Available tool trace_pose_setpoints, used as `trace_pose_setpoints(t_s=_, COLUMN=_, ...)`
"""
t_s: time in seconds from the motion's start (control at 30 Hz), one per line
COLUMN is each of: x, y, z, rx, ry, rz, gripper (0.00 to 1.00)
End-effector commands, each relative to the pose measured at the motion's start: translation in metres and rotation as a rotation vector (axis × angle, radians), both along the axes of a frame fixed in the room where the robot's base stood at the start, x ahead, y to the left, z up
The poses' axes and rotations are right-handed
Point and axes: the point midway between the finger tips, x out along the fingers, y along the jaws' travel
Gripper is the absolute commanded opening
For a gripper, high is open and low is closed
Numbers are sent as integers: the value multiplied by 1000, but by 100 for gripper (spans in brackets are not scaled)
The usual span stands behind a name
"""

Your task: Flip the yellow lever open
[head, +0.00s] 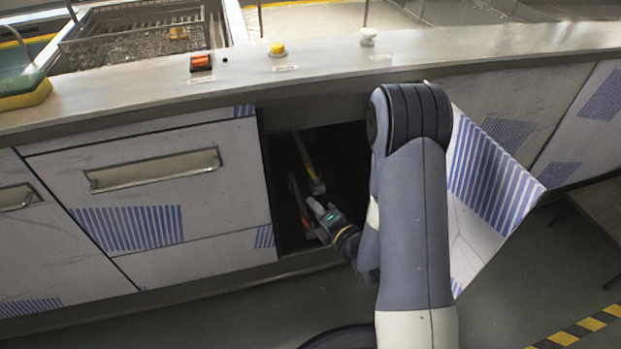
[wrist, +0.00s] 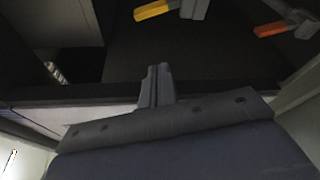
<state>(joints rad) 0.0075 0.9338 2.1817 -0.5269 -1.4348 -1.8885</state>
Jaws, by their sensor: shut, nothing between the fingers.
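The yellow lever (head: 310,172) is inside the open, dark cabinet, on a grey arm that slopes down to the right. Its yellow end also shows at the top of the wrist view (wrist: 152,10), with grey metal beside it. My gripper (head: 318,208) is at the cabinet opening, below the yellow lever in the head view. Its fingers (wrist: 158,82) are together and empty in the wrist view, with a visible gap to the yellow end. A second lever with an orange-red end (wrist: 270,29) is to the right there; it is partly behind my gripper in the head view.
The cabinet door (head: 490,170) stands open to the right of my arm. A steel counter (head: 330,70) with a red switch (head: 201,62) and a yellow knob (head: 278,49) runs above. The cabinet's side walls and bottom edge bound the opening.

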Motion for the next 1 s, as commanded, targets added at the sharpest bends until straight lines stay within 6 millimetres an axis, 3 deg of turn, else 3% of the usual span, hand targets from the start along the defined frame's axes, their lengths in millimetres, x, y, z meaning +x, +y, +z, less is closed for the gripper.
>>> trace_pose_setpoints(t_s=0.27, x=22, y=14, z=-3, rx=0, ry=-5, rz=4, gripper=0)
trace_pose_setpoints(t_s=0.63, x=90, y=53, z=-13, rx=1, ry=-3, rz=3, gripper=0)
trace_pose_setpoints(t_s=0.77, x=91, y=28, z=-4, rx=0, ry=-3, rz=-6, gripper=0)
trace_pose_setpoints(t_s=1.0, x=94, y=13, z=2, rx=-1, ry=-1, rz=-2, gripper=0)
